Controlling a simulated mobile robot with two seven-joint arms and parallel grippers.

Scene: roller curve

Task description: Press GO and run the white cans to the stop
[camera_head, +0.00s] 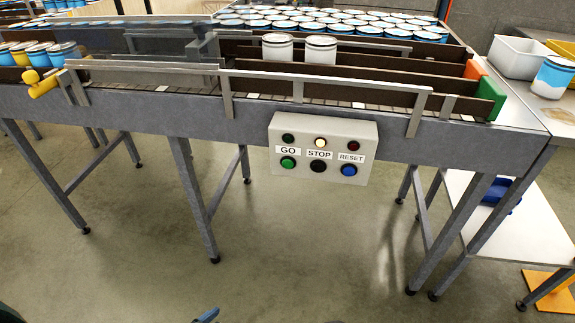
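Two white cans, the left can (277,48) and the right can (320,50), stand upright side by side on the conveyor, behind the grey front rail (330,81). The control box (364,130) hangs on the conveyor's front. Its green GO button (288,163) sits below a dark green lamp. The black STOP button (318,167) sits below a pale lit lamp (320,142). The blue RESET button (349,170) sits below a dark red lamp. A green end block (490,98) and an orange one (473,69) close the lanes at right. Neither gripper is recognisable.
Several blue, yellow and white cans (40,55) stand at far left near a yellow fitting (42,84). Many blue-and-white cans (330,20) fill the back. A side table at right holds a white bin (514,57) and a can (553,77). Floor before the conveyor is open.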

